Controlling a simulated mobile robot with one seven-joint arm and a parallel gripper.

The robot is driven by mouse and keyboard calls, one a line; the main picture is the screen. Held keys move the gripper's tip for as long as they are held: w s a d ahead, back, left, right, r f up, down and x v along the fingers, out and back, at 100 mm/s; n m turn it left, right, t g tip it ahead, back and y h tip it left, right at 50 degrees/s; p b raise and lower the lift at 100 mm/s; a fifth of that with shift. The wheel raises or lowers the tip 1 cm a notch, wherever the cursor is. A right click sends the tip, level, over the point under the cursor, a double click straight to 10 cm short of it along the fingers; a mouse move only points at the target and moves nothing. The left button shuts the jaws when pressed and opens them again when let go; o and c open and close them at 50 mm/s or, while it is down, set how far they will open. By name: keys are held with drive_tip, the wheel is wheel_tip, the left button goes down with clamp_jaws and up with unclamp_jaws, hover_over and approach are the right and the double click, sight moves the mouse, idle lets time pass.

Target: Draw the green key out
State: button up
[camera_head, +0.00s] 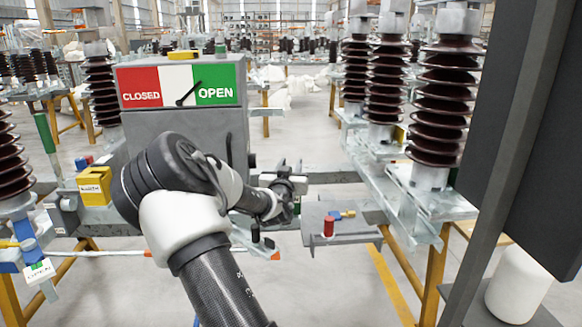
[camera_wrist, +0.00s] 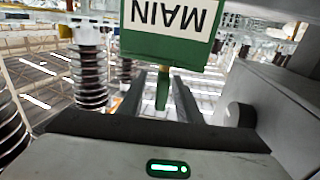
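The green key (camera_wrist: 163,88) shows in the wrist view as a narrow green stem below a green tag (camera_wrist: 163,45). The tag has a white label reading "MAIN", upside down in this view. My gripper (camera_wrist: 160,85) has its two dark fingers apart, one on each side of the stem, with gaps visible between them and it. Where the key is seated cannot be seen. In the head view my gripper (camera_head: 287,192) is in front of the grey cabinet's right side, and I cannot make out the key there.
The grey cabinet (camera_head: 215,125) carries a red, white and green CLOSED/OPEN plate. A grey shelf (camera_head: 350,238) at right holds a red item (camera_head: 328,226) and blue and yellow items. A yellow box (camera_head: 95,186) stands at left. Brown ribbed insulators (camera_head: 440,105) stand at right.

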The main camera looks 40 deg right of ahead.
drive_tip(key=shift+w+d, duration=0.15)
drive_tip(key=shift+d, duration=0.05)
clamp_jaws()
wheel_tip(320, 180, up, 8)
drive_tip(key=p, duration=0.3)
drive_tip(key=shift+f, duration=0.25)
idle(0.9)
